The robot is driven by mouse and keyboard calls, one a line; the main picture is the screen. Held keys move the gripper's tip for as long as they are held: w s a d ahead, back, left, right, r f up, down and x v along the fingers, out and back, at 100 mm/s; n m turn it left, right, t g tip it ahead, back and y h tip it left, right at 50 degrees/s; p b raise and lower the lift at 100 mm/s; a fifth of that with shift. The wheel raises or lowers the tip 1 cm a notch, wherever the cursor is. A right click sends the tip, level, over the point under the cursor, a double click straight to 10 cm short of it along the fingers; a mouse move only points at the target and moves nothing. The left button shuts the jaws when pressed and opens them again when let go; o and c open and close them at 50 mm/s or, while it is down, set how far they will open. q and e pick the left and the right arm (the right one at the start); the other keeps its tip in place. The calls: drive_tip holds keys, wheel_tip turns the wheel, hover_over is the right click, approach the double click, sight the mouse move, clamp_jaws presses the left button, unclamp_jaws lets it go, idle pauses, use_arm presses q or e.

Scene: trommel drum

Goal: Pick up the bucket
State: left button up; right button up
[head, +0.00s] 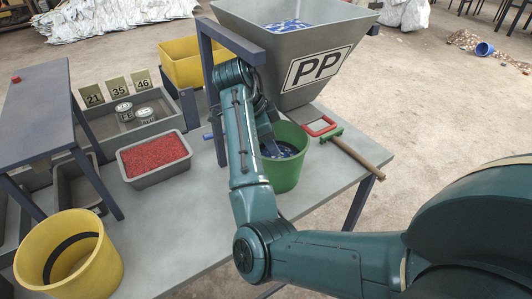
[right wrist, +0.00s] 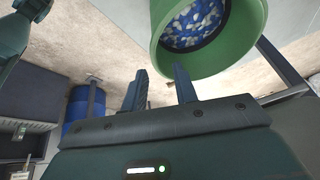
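A green bucket (head: 285,174) with blue and white chips in it stands upright on the grey table (head: 185,232), below the hopper. It also shows in the right wrist view (right wrist: 243,36), just beyond my fingertips. My right gripper (head: 268,141) reaches down at the bucket's left rim, partly hidden by my own arm. In the right wrist view the two fingers (right wrist: 161,78) stand apart with nothing seen between them. Whether a finger touches the rim I cannot tell. A yellow bucket (head: 100,271) with a dark band inside stands at the front left. My left gripper is not in view.
The grey hopper (head: 345,25) marked PP hangs close above the green bucket. A red-framed scraper (head: 320,127) and a green-headed tool with a wooden handle (head: 358,152) lie right of it. A tray of red granules (head: 153,158) stands left. A yellow bin (head: 185,65) stands behind.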

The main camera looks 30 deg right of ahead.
sight(282, 158)
drive_tip(key=shift+s+x, duration=0.2)
drive_tip(key=shift+x, duration=3.35)
drive_tip(key=shift+d, duration=0.1)
clamp_jaws()
drive_tip(key=shift+r, duration=0.15)
